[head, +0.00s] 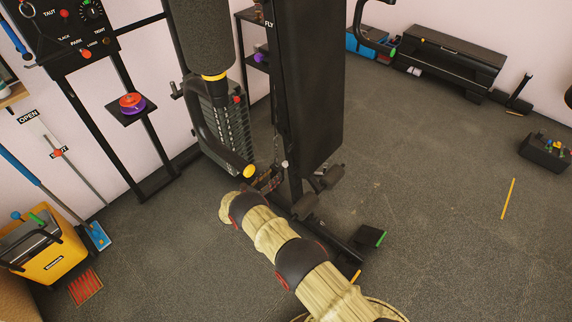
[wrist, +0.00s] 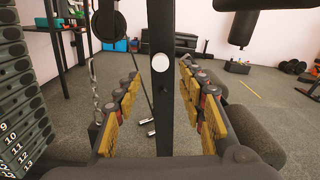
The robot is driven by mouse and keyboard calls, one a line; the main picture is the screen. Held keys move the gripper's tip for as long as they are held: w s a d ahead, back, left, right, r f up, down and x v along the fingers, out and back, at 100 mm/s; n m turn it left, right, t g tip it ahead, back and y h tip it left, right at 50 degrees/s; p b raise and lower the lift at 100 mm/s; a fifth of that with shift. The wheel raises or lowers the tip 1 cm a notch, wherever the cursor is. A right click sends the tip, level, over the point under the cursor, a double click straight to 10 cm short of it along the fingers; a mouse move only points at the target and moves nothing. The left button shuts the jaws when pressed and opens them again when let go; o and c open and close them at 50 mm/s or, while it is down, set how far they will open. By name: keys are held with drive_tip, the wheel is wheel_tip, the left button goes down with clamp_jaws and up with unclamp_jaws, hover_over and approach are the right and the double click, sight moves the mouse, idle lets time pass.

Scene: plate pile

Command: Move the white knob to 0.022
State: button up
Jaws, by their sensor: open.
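The white knob (wrist: 159,62) is a pale round disc on the front of a black upright post (wrist: 162,115) in the wrist view. It appears between the tips of my gripper (wrist: 160,72), whose yellow-padded fingers stand wide apart on either side of the post with nothing held. The gap in depth between fingertips and knob is hard to judge. In the head view a small pale spot on the gym machine's post looks like the knob (head: 284,164). My gripper (head: 270,179) is small there, just left of and below it. No scale reading is legible.
A weight stack (wrist: 22,110) stands close on the left in the wrist view. Dark padded rollers (head: 306,206) and the tall black pad (head: 318,85) crowd the post's right side. A yellow bucket (head: 48,255) stands at the left. Grey floor on the right is mostly clear.

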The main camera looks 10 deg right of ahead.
sight(284, 165)
drive_tip(key=b+x, duration=0.2)
drive_tip(key=x, duration=0.5)
drive_tip(key=shift+c, duration=0.5)
clamp_jaws()
